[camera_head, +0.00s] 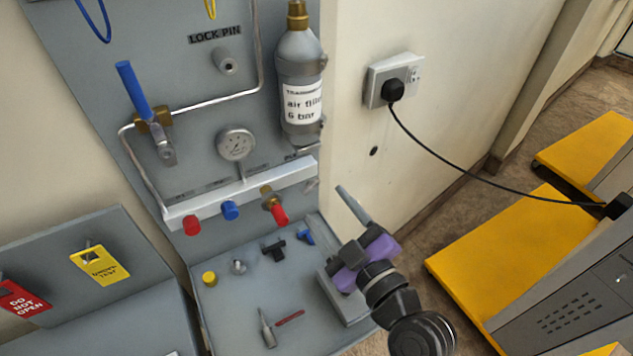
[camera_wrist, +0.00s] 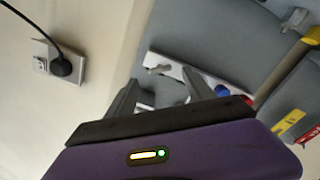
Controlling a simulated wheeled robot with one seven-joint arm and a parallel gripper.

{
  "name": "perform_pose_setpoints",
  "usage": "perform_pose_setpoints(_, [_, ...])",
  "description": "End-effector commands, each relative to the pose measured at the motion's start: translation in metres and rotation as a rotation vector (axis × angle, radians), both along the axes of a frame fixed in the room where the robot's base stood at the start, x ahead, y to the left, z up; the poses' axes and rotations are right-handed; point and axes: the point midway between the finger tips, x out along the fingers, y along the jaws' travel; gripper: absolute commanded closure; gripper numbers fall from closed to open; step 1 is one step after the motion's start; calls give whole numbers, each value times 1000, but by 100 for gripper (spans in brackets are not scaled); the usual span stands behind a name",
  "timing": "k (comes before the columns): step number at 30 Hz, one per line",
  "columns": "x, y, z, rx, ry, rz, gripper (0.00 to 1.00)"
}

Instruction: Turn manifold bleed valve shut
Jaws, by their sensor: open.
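The manifold (camera_head: 240,194) is a pale bar on the grey panel, with a red cap (camera_head: 192,225), a blue cap (camera_head: 230,210) and a brass valve (camera_head: 268,193) with a red handle (camera_head: 279,213). A small silver lever (camera_head: 312,186) sits at its right end; its label is unreadable, so I cannot tell for sure that it is the bleed valve. My gripper (camera_head: 345,200) is to its lower right, apart from it. In the wrist view, my gripper (camera_wrist: 160,80) is open and empty. The manifold end (camera_wrist: 157,68) shows beyond and between its fingertips.
Below is a grey tray (camera_head: 235,310) with a yellow cap (camera_head: 209,278), black and blue fittings and a red-handled tool. A gas bottle (camera_head: 299,60), gauge (camera_head: 236,143) and blue-handled valve (camera_head: 135,92) are above. A wall socket (camera_head: 393,80) with a black cable is right.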

Motion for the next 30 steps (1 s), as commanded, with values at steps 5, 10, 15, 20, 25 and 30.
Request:
perform_pose_setpoints(5, [21,14,4,1,-1,1,38])
perform_pose_setpoints(10, [42,29,4,0,-1,1,38])
perform_pose_setpoints(15, [56,38,2,1,0,-2,38])
perform_pose_setpoints(20, [60,40,1,1,0,-2,38])
perform_pose_setpoints(25, [60,40,0,1,0,-2,38])
perform_pose_setpoints(30, [60,40,0,1,0,-2,66])
